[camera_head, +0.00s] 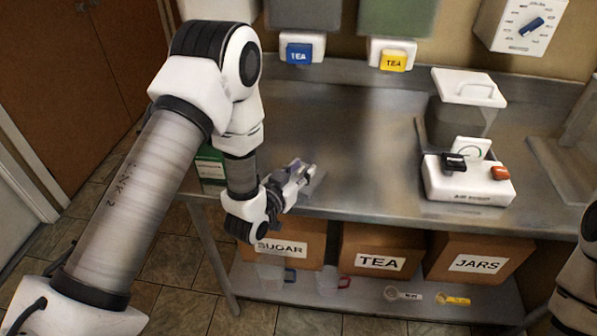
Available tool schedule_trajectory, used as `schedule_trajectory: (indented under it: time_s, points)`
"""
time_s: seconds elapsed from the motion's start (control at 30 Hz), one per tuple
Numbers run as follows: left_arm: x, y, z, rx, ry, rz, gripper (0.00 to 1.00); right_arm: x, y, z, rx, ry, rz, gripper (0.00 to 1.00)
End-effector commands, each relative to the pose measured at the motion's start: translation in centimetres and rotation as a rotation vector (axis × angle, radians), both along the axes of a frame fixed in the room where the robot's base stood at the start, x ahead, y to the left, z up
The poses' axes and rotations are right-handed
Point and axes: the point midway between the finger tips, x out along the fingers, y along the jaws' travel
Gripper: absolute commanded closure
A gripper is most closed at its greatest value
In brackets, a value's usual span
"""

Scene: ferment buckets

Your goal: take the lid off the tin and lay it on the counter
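A grey container (463,118) with a white handled lid (468,86) on top stands at the back right of the metal counter (350,150). A green box-like thing (211,165) with white marks is at the counter's left end, partly hidden by my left arm. I cannot tell which of these is the tin. My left gripper (305,175) is over the counter's front edge, to the right of the green thing and well away from the grey container. Its fingers are too small to read. Only part of my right arm shows at the right edge.
A white switch box (467,182) with black and orange levers sits at the counter's front right. Boxes marked SUGAR (283,248), TEA (380,262) and JARS (477,263) stand below. The counter's middle is clear.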

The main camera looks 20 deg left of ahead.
Motion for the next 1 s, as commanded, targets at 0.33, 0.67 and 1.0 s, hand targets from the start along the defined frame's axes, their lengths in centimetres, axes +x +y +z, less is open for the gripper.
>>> schedule_trajectory:
  time_s: [0.33, 0.67, 1.0]
  points:
    - [-6.0, 0.8, 0.7, -0.003, 0.004, 0.003, 0.68, 0.0, 0.0, -1.5, 0.000, 0.000, 0.000, 0.00]
    - [-11.5, 1.3, 2.5, -0.001, 0.004, -0.001, 0.68, 0.0, 0.0, 3.4, 0.000, -0.001, 0.000, 0.00]
    - [-12.1, 1.2, 1.4, 0.002, 0.014, -0.005, 0.68, 0.0, 0.0, 3.3, 0.000, 0.000, 0.000, 0.00]
